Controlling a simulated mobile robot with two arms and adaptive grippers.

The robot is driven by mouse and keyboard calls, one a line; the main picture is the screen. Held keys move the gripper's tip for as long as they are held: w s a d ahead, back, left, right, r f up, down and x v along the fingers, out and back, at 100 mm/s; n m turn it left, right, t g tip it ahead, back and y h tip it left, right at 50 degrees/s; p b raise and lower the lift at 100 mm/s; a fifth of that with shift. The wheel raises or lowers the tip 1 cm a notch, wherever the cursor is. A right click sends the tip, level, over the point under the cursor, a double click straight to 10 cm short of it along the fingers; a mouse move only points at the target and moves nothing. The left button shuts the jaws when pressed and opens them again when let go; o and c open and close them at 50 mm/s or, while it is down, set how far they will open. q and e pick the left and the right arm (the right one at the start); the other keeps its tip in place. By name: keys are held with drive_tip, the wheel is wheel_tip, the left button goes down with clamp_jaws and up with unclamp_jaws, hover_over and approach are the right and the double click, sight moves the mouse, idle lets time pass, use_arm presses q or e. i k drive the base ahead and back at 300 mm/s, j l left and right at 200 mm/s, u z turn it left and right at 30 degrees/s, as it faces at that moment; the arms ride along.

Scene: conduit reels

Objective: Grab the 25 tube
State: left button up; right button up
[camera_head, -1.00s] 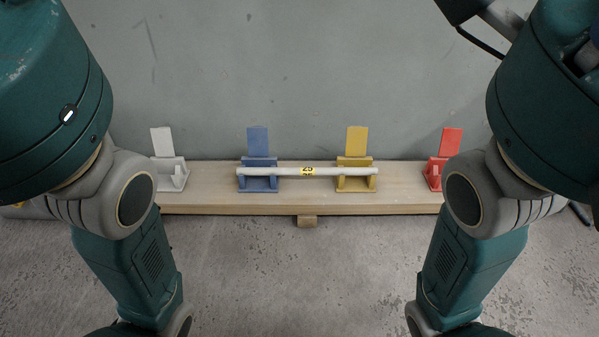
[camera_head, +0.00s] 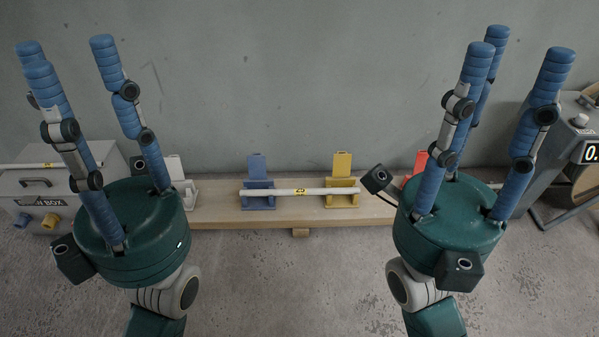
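A white tube with a yellow label (camera_head: 275,192) lies level across the blue holder (camera_head: 258,170) and the yellow holder (camera_head: 342,170) on a wooden plank. My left gripper (camera_head: 75,55) is on the left, fingers pointing up and spread wide, empty. My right gripper (camera_head: 510,50) is on the right, fingers up and spread, empty. Both are apart from the tube, one to each side of it. The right gripper partly hides the red holder (camera_head: 420,160); the left one stands close beside the white holder (camera_head: 180,170).
The wooden plank (camera_head: 225,215) runs along the grey wall. A grey machine with a display (camera_head: 560,150) stands at the right. The floor in front is clear.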

sight(348, 190)
drive_tip(key=i+l+u, duration=0.1)
drive_tip(key=u, duration=0.35)
drive_tip(key=l+u, duration=0.2)
drive_tip(key=u, duration=0.25)
drive_tip(key=i+l+u, duration=0.2)
drive_tip(key=l, duration=0.45)
drive_tip(key=l+u, duration=0.2)
drive_tip(key=l, duration=0.4)
drive_tip(key=i+l+u, duration=0.2)
drive_tip(key=l, duration=0.95)
